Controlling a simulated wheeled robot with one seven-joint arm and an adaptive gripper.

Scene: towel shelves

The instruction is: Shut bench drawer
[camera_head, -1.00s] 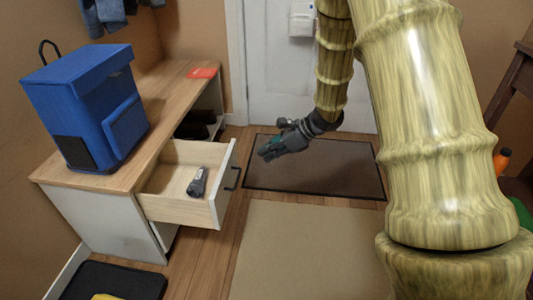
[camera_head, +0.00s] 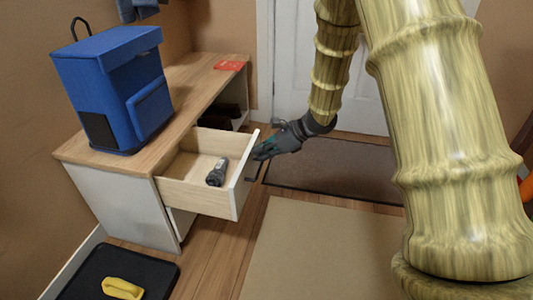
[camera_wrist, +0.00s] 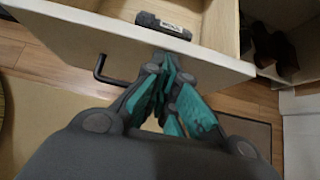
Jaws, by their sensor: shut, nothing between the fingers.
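The bench drawer (camera_head: 198,193) is pulled out of the wooden-topped bench (camera_head: 88,155), with a dark flashlight (camera_head: 217,173) lying inside it. My gripper (camera_head: 259,154) is shut and empty at the drawer's front panel, near its far end. In the wrist view my gripper (camera_wrist: 170,68) has its fingertips at the upper edge of the front panel (camera_wrist: 100,38); I cannot tell whether they touch it. The dark handle (camera_wrist: 108,72) is on the outer face, left of the fingers. The flashlight also shows in the wrist view (camera_wrist: 163,25).
A blue backpack (camera_head: 120,90) stands on the bench, with a red item (camera_head: 230,65) farther back. Dark shoes (camera_wrist: 275,48) sit in the open compartment beside the drawer. A black tray with a yellow object (camera_head: 122,288) lies on the floor. The beige mat (camera_head: 310,250) is clear.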

